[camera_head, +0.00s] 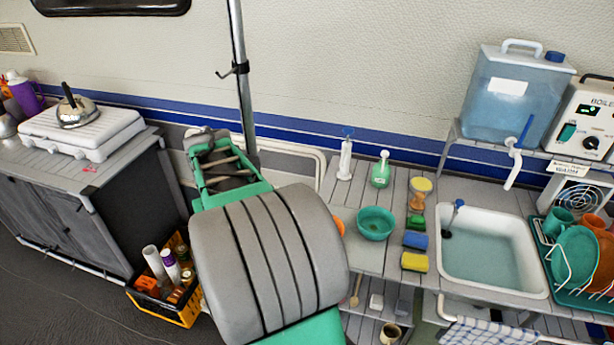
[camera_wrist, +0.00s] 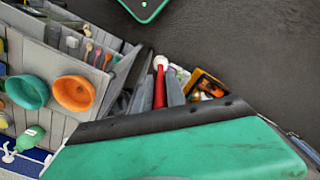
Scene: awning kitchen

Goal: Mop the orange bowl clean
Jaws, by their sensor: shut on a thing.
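The orange bowl (camera_wrist: 74,93) stands on the slatted counter beside the teal bowl (camera_wrist: 27,91) in the wrist view. In the head view, only a sliver of the orange bowl (camera_head: 339,225) shows past my arm, left of the teal bowl (camera_head: 376,223). My gripper (camera_wrist: 160,88) is shut on a red-handled tool with a white rounded head (camera_wrist: 160,62). In the wrist picture the tool is to the right of the orange bowl and apart from it. My arm hides the gripper and tool in the head view.
Right of the bowls are sponges (camera_head: 415,240), a filled sink (camera_head: 487,255) and a dish rack (camera_head: 575,290). Bottles (camera_head: 380,170) stand behind. A metal pole (camera_head: 243,90) rises behind my arm. A crate (camera_head: 180,308) sits on the floor at left.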

